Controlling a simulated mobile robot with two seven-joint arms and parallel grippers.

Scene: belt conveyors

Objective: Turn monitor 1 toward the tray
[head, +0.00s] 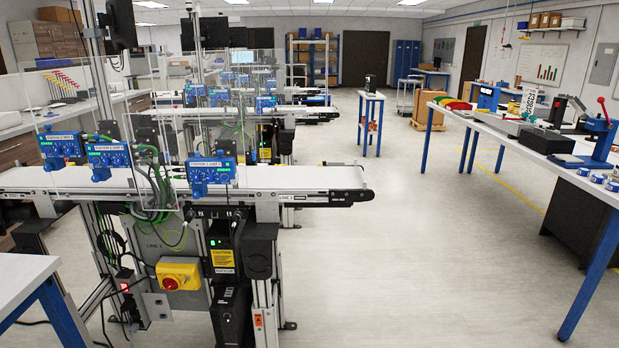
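A dark monitor (121,24) is mounted on a pole at the top left, above the nearest conveyor, seen at an angle. Another dark monitor (213,33) is on a pole further right and back. I cannot read a number on either, so I cannot tell which is monitor 1. I cannot pick out a tray with certainty. Neither of my grippers is in view.
The nearest belt conveyor (300,179) carries blue station units (211,172) and clear panels; more conveyors stand behind. A white table (22,275) is at the lower left. A workbench (500,122) with tools stands at the right. The floor (410,240) between is clear.

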